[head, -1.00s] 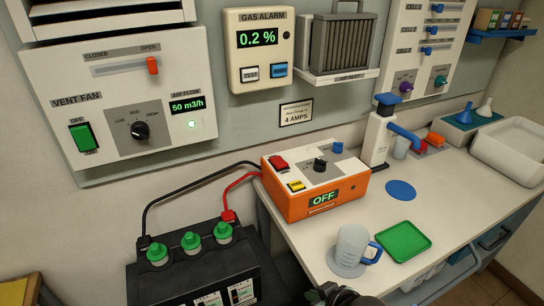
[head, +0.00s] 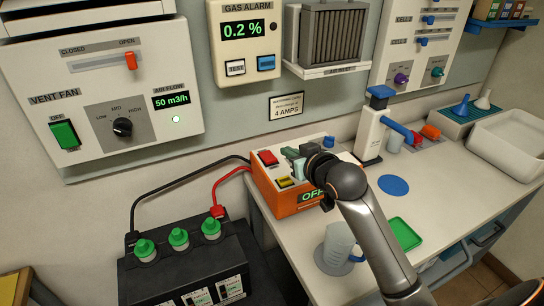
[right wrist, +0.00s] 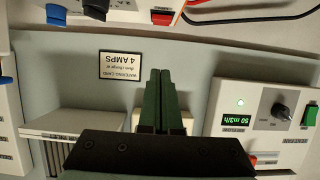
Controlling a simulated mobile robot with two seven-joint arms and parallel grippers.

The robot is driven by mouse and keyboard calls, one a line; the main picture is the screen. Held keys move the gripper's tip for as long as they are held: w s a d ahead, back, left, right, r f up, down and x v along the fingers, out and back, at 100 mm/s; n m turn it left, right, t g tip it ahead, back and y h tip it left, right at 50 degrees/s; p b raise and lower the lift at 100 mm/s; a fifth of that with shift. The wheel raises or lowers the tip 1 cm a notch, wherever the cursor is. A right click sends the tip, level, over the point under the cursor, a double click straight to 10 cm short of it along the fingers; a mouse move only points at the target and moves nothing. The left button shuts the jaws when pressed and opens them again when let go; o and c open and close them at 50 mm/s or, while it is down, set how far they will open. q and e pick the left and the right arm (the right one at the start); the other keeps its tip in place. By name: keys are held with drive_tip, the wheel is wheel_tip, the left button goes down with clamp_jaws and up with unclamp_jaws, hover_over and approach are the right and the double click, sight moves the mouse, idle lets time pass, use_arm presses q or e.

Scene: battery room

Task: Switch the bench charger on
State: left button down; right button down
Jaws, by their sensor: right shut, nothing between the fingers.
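The bench charger (head: 272,198) is an orange box with a white top on the left end of the bench. Its red switch (head: 268,158) is at the back left of the top, with a yellow button (head: 284,182) in front. The display (head: 308,195) shows "OF", the rest hidden by my arm. My right gripper (head: 291,154) is shut and empty over the charger top, just right of the red switch; contact cannot be told. Its closed fingers (right wrist: 160,95) show in the right wrist view, with the red switch (right wrist: 162,17) beyond the tips. My left gripper is out of view.
A black battery (head: 185,270) with green caps stands left of the bench, joined to the charger by black and red cables. A jug (head: 337,243), green tray (head: 406,234) and blue disc (head: 393,185) lie on the bench. A white dispenser (head: 372,130) stands behind.

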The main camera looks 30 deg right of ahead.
hover_over(274, 168)
drive_tip(key=f, duration=0.3)
drive_tip(key=shift+w+f, duration=0.3)
drive_tip(key=shift+f, duration=0.05)
drive_tip(key=f, duration=0.2)
drive_tip(key=shift+s+a+f+p, duration=0.1)
drive_tip(key=shift+s+f+p, duration=0.1)
drive_tip(key=shift+f+p, duration=0.15)
drive_tip(key=shift+s+f, duration=0.1)
drive_tip(key=shift+f, duration=0.6)
